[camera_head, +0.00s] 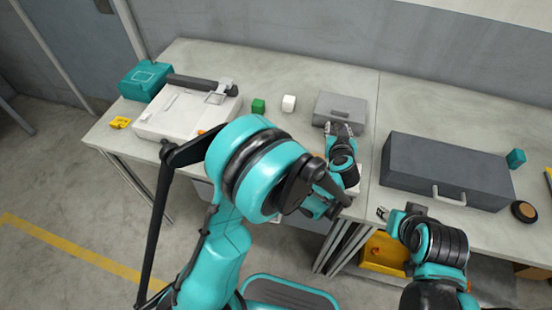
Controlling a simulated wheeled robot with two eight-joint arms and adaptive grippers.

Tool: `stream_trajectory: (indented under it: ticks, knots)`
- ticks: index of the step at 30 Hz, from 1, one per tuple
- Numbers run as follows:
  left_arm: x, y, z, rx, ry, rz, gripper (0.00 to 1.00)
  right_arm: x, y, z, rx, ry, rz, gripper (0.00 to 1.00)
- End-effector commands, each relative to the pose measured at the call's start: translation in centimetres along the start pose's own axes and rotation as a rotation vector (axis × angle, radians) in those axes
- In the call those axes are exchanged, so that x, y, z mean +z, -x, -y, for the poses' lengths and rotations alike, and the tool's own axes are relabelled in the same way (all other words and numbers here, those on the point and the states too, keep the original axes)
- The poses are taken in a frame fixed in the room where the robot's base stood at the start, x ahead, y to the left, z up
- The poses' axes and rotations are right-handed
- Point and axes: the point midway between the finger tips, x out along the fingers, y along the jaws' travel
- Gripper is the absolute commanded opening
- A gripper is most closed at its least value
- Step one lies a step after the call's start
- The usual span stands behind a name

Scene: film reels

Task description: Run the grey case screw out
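A small flat grey case (341,106) lies on the table right of the white cube. My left gripper (339,129) is at its front edge, with the fingers pointing at the case. I cannot tell whether they touch it or hold anything. No screw can be made out; the gripper covers the case's front. A larger dark grey case (440,165) with a pale handle stands further right. My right gripper (384,213) is low at the table's front edge, left of the handle. Its fingers are too small to read.
A white machine (187,112), a teal box (145,80) and a yellow piece (120,123) are at the left. A green cube (258,106) and a white cube (289,102) stand mid-table. A teal cube (516,158) and a round dark disc (524,211) are at right.

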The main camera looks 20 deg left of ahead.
Motion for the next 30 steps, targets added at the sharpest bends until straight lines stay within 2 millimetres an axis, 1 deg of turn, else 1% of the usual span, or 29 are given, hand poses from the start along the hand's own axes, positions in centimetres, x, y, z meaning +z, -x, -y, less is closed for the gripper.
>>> stream_trajectory:
  ticks: [2, 6, 11, 12, 15, 22, 25, 30]
  knots:
    - [-0.1, 0.0, 0.6, 0.065, -0.026, 0.003, 0.38, -0.2, 0.2, 0.0, 0.000, 0.000, 0.000, 0.38]
    - [0.0, 0.0, 0.7, 0.172, -0.069, 0.005, 0.38, -0.4, 0.5, 0.0, 0.000, 0.000, 0.000, 0.38]
    - [-0.4, 0.0, 1.0, 0.259, -0.103, -0.008, 0.38, -0.6, 0.9, 0.0, 0.000, 0.000, 0.000, 0.38]
    - [-0.4, 1.2, 1.0, 0.263, -0.107, -0.008, 0.38, -0.8, 1.2, 0.0, 0.000, 0.000, 0.000, 0.38]
    - [-0.5, 3.4, 1.5, 0.262, -0.109, -0.007, 0.38, -1.2, 1.7, 0.0, 0.000, 0.000, 0.000, 0.38]
    - [-0.5, 8.0, 2.7, 0.261, -0.110, -0.006, 0.38, -2.0, 2.8, 0.0, 0.000, 0.000, 0.000, 0.38]
    - [-2.5, 7.9, 3.4, 0.250, -0.089, -0.063, 0.38, -1.8, 2.5, 0.0, 0.000, 0.000, 0.000, 0.38]
    - [-5.8, 8.6, 4.2, 0.251, -0.064, -0.151, 0.38, -1.7, 2.4, 0.0, 0.000, 0.000, 0.000, 0.38]
